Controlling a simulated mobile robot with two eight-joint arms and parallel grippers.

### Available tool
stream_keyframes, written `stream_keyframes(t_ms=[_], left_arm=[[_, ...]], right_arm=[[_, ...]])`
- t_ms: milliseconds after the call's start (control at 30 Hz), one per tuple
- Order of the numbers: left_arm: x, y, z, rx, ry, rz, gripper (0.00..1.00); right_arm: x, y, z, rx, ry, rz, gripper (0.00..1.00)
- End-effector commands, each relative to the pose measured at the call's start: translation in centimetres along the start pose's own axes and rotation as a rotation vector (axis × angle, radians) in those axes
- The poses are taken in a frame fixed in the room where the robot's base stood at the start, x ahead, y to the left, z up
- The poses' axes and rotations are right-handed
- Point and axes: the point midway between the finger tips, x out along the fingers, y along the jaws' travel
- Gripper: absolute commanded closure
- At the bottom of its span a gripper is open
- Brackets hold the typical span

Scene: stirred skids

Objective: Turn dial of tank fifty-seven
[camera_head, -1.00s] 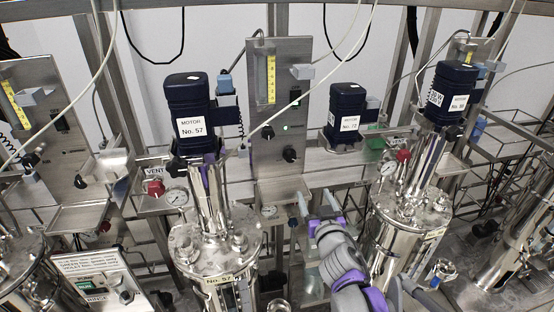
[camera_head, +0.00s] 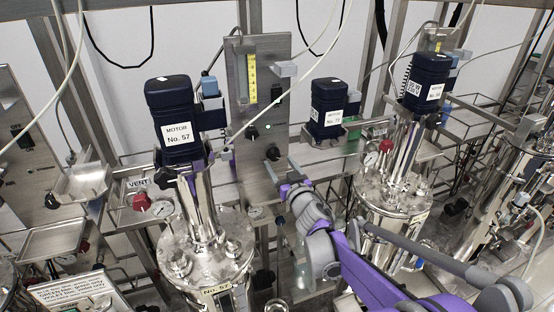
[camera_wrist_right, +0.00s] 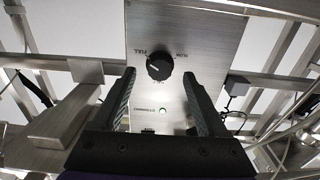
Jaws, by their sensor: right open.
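Tank fifty-seven has a dark blue motor (camera_head: 172,118) labelled No. 57 above a steel vessel (camera_head: 205,258) with a No. 57 label. A steel control panel (camera_head: 258,90) stands just behind it and to the right. A black dial (camera_head: 272,153) sits low on this panel, below a small green light. In the right wrist view the dial (camera_wrist_right: 159,66) has a white pointer mark and the word FULL beside it. My right gripper (camera_head: 281,165) is open and empty in front of the dial. Its fingertips (camera_wrist_right: 158,76) appear either side of the dial, apart from it. My left gripper is out of view.
Another motor (camera_head: 328,108) and a further motor-topped tank (camera_head: 395,205) stand to the right. A red vent knob (camera_head: 141,201) and pressure gauge (camera_head: 162,208) are left of the tank. Steel rails and trays (camera_head: 80,182) crowd both sides. Cables hang overhead.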

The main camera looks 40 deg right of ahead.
Motion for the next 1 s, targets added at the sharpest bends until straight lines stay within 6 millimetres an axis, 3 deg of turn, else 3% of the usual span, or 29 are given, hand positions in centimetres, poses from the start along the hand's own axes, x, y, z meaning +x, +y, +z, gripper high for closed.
stream_keyframes(t_ms=[200, 567, 1000], left_arm=[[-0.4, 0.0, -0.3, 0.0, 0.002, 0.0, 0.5], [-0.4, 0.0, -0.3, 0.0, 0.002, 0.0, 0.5], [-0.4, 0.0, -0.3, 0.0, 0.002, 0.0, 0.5]], right_arm=[[2.4, 0.0, -0.1, 0.0, 0.001, 0.0, 0.24], [2.8, 0.0, 0.0, 0.0, 0.0, 0.0, 0.24], [2.8, 0.0, 0.0, 0.0, 0.0, 0.0, 1.0]])
